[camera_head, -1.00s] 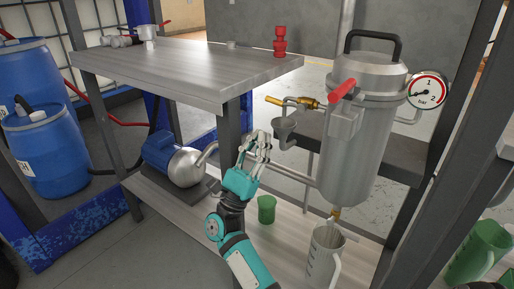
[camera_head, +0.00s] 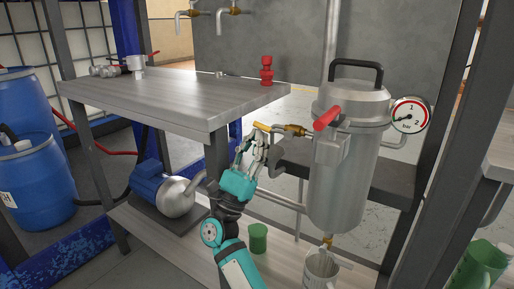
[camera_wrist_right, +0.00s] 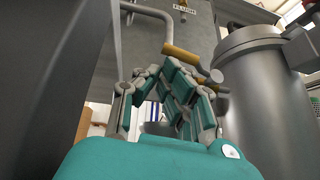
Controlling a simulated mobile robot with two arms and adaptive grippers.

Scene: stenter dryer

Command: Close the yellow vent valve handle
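The yellow vent valve handle (camera_head: 262,127) sticks out to the left from a brass valve (camera_head: 294,130) on the pipe beside the steel vessel (camera_head: 340,165). My right gripper (camera_head: 255,140) is just below the handle, with its fingers pointing up. Its fingers are apart with nothing between them. In the right wrist view the handle (camera_wrist_right: 183,54) shows as a yellow bar just beyond the fingertips (camera_wrist_right: 158,74). I cannot tell whether a finger touches it. My left gripper is not in view.
A red handle (camera_head: 327,117) juts from the vessel, right of the yellow one. A pressure gauge (camera_head: 410,115) is at the vessel's right. A table (camera_head: 180,95) with a red fitting (camera_head: 266,70) stands left. A green cup (camera_head: 257,238) and a pump (camera_head: 165,190) are below.

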